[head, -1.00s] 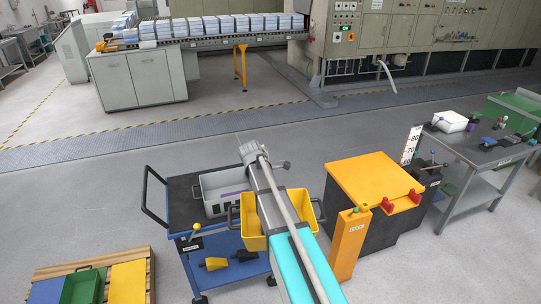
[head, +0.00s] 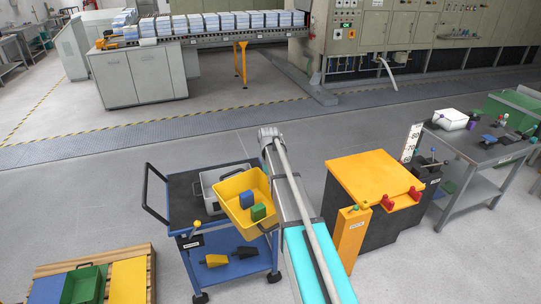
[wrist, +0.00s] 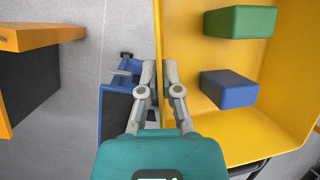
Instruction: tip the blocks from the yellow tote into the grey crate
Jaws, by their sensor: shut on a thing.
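The yellow tote (head: 232,188) is tilted, with its inside showing, above the right part of the blue cart in the head view. A blue block (head: 247,198) and a green block (head: 258,212) lie inside it. In the wrist view, my gripper (wrist: 160,70) is shut on the tote's side wall, and the tote (wrist: 290,120) fills the right side. The green block (wrist: 240,22) and blue block (wrist: 229,90) show there apart from each other. The grey crate (head: 209,180) stands on the cart, mostly hidden behind the tote. My gripper is hidden in the head view.
The blue cart (head: 180,196) has a dark top, a push handle at left and wedge-shaped things on its lower shelf. A yellow-topped cabinet (head: 370,180) stands close to the right of my arm. A pallet with colored bins (head: 88,280) lies at lower left.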

